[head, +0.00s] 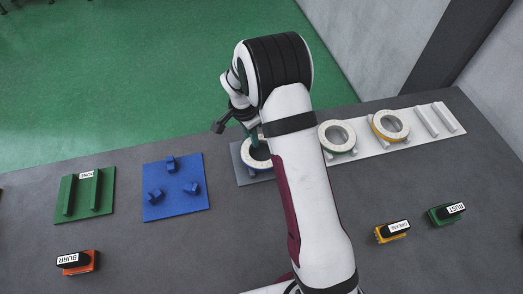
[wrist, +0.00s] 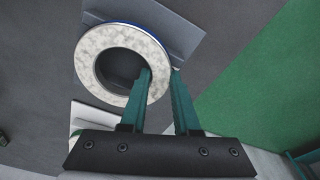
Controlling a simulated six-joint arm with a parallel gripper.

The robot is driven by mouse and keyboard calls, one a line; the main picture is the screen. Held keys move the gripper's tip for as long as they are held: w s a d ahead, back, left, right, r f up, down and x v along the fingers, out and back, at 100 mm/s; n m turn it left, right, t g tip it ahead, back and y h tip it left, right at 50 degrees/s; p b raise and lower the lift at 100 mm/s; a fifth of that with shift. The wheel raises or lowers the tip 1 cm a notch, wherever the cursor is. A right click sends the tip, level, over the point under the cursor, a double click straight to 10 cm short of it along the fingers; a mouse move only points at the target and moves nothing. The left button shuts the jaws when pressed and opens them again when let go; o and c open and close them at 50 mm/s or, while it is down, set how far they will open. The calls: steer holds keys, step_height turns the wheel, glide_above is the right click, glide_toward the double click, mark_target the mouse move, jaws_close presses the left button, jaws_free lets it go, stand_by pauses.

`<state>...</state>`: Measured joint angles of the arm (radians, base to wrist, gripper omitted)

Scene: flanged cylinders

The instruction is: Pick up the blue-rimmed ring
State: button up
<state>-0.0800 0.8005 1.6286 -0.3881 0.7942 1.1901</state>
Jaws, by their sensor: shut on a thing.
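The blue-rimmed ring (head: 251,161) is at the left end of the row of rings, over a grey plate (head: 242,177), partly hidden by my arm in the head view. In the wrist view the ring (wrist: 91,69) shows a speckled pale face with a blue edge at its top. My gripper (wrist: 159,72) is shut on the ring's wall, with one green finger inside the hole and the other outside. In the head view my gripper (head: 253,140) reaches down to the ring. I cannot tell whether the ring touches the plate.
A green-rimmed ring (head: 326,137) and an orange-rimmed ring (head: 378,127) rest on a white rack (head: 372,149) to the right. A blue plate with pegs (head: 176,208) and a green rack (head: 101,211) lie left. Labelled blocks stand along the front, including BURR (head: 78,265).

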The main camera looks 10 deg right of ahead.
jaws_close()
steer(key=shift+r, duration=0.15)
stand_by(1.0)
steer(key=shift+r, duration=0.3)
steer(key=r, duration=0.3)
steer(key=shift+s+d+r, duration=0.15)
steer(key=shift+d+r, duration=0.2)
steer(key=s+d+r, duration=0.5)
steer(key=d+r, duration=0.1)
steer(key=d, duration=0.3)
steer(key=shift+s+d+r, duration=0.2)
steer(key=shift+r, duration=0.05)
steer(key=shift+a, duration=0.1)
